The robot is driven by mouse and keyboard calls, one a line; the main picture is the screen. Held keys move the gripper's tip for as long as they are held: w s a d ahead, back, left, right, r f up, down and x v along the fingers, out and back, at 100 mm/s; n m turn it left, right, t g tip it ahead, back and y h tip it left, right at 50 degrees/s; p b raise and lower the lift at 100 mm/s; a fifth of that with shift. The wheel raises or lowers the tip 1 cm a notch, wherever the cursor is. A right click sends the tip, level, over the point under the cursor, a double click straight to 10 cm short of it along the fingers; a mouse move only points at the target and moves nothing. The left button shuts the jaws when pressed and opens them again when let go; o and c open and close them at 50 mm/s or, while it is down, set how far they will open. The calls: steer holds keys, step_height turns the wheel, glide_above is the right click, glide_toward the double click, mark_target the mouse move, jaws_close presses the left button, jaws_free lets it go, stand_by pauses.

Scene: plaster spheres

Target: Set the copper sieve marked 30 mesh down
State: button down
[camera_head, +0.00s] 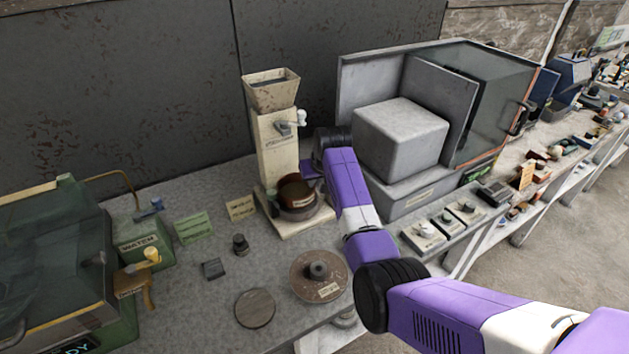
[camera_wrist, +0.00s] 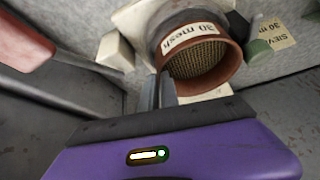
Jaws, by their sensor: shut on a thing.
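The copper sieve (camera_head: 292,192) is a short reddish-brown ring at the foot of the cream machine (camera_head: 277,140). In the wrist view the sieve (camera_wrist: 225,75) shows its mesh and a white label reading "30 mesh". My gripper (camera_wrist: 160,88) is shut on the near side of its wall. In the head view my arm reaches in from the right and the fingers are largely hidden. The sieve sits over a darker round part (camera_head: 299,211) on the machine's pale base; I cannot tell whether they touch.
A round brown lidded disc (camera_head: 318,276) and a flat grey disc (camera_head: 255,308) lie on the bench in front. A green-based glass case (camera_head: 60,270) is at left. Small labels stand near the machine.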

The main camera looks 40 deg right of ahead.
steer(key=shift+f+b, duration=0.8)
steer(key=shift+f, duration=0.4)
stand_by(0.5)
steer(key=c, duration=1.5)
jaws_free()
steer(key=shift+r+p, duration=1.85)
steer(key=shift+r, duration=0.15)
